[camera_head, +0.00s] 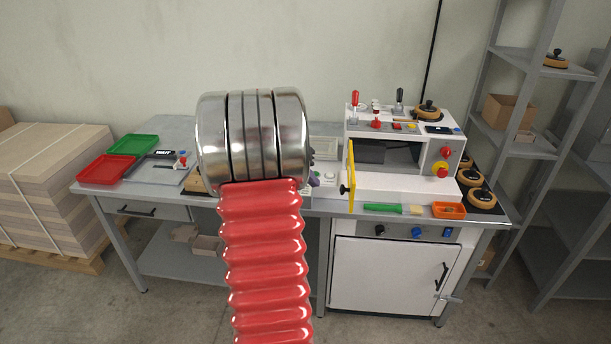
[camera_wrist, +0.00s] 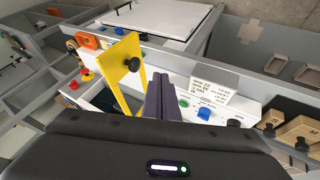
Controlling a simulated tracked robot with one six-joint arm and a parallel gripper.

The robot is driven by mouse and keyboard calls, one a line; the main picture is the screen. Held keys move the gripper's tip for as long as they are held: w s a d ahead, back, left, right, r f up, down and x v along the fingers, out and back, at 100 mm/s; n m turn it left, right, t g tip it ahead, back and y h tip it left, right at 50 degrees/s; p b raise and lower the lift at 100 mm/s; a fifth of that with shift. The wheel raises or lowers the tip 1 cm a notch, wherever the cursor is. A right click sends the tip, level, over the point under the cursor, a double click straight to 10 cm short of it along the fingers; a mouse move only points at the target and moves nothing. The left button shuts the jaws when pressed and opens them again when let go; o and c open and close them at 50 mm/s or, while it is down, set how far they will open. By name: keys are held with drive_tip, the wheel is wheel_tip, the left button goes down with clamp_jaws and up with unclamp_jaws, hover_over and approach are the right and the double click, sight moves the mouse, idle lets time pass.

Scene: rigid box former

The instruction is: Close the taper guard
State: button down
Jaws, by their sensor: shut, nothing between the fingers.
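The taper guard is a yellow panel (camera_head: 351,170) with a black knob. In the head view it stands nearly edge-on at the left front of the white machine (camera_head: 400,186), swung out from the dark opening, so it is open. In the head view my red and chrome arm hides most of the gripper.
Red levers and buttons sit on the machine. A green-handled brush (camera_head: 384,208) and an orange bin (camera_head: 448,210) lie at the bench's front edge. Red (camera_head: 107,169) and green (camera_head: 133,145) trays are at left. A white card (camera_wrist: 201,90) stands near my fingers.

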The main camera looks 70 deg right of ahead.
drive_tip(key=s+d+f, duration=0.3)
drive_tip(key=s, duration=0.2)
drive_tip(key=shift+s+f, duration=0.2)
drive_tip(key=shift+s, duration=0.15)
idle(0.3)
